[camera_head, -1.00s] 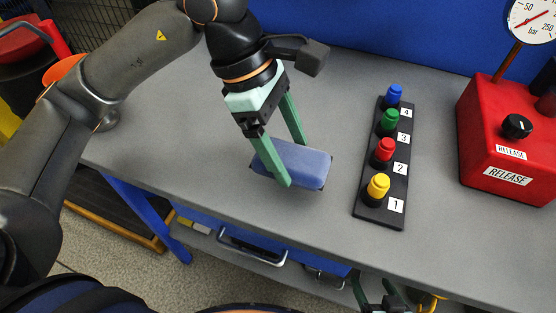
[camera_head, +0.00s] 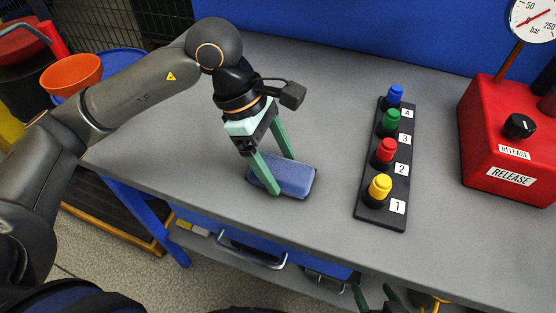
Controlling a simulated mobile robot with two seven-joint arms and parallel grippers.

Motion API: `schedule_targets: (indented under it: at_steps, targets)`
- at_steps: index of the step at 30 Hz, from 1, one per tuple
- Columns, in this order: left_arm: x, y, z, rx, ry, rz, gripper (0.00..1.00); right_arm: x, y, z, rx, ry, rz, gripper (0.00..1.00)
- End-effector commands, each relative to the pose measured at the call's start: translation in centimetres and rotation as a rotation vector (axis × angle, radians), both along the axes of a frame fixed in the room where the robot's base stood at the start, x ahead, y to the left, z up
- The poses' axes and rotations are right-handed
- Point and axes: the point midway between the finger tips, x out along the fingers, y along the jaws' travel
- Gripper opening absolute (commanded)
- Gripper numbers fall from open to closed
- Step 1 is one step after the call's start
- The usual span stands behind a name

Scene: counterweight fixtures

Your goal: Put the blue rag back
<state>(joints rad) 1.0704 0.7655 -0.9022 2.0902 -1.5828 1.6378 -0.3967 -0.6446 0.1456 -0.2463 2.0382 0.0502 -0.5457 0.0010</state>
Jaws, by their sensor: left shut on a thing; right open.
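The blue rag (camera_head: 292,180) is a folded, flat block with rounded edges, at the left-middle of the grey table. My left gripper (camera_head: 282,176) comes down from above with its green fingers on either side of the rag and is shut on it. The rag looks to be at or very near the table surface; I cannot tell whether it touches. My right gripper (camera_head: 376,297) shows only in part at the bottom edge, below the table's front edge, with its fingers apart.
A black strip (camera_head: 367,213) with yellow, red, green and blue buttons, numbered 1 to 4, stands right of the rag. A red RELEASE box (camera_head: 480,150) with a gauge (camera_head: 535,22) is at the far right. An orange bowl (camera_head: 72,76) is at the left. Table around the rag is clear.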

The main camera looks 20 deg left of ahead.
Motion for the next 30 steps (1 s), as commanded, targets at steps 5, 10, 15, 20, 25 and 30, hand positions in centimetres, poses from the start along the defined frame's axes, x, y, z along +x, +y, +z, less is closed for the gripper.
schedule_targets:
  at_steps: [5,10,15,20,25,30]
  targets:
    - [0.0,0.0,-0.1,0.0,0.0,0.0,0.95,0.1,-0.1,-0.1,-0.001,-0.001,0.0,0.81]
    - [0.0,0.0,-0.1,0.0,0.0,0.0,1.0,0.1,-0.1,-0.1,-0.001,-0.002,0.0,0.81]
    - [0.0,0.0,0.1,0.0,0.0,0.0,1.0,0.1,-0.1,0.2,-0.001,-0.002,-0.001,0.81]
    - [0.1,0.6,1.8,-0.001,-0.003,0.002,1.0,0.1,-0.1,0.6,0.0,-0.003,-0.001,0.81]
    - [0.2,2.1,5.3,0.0,-0.005,0.003,1.0,0.1,0.0,0.8,0.0,-0.002,-0.001,0.81]
    - [0.2,3.4,8.6,0.0,-0.003,0.002,1.0,0.2,0.1,1.0,0.001,-0.002,0.001,0.81]
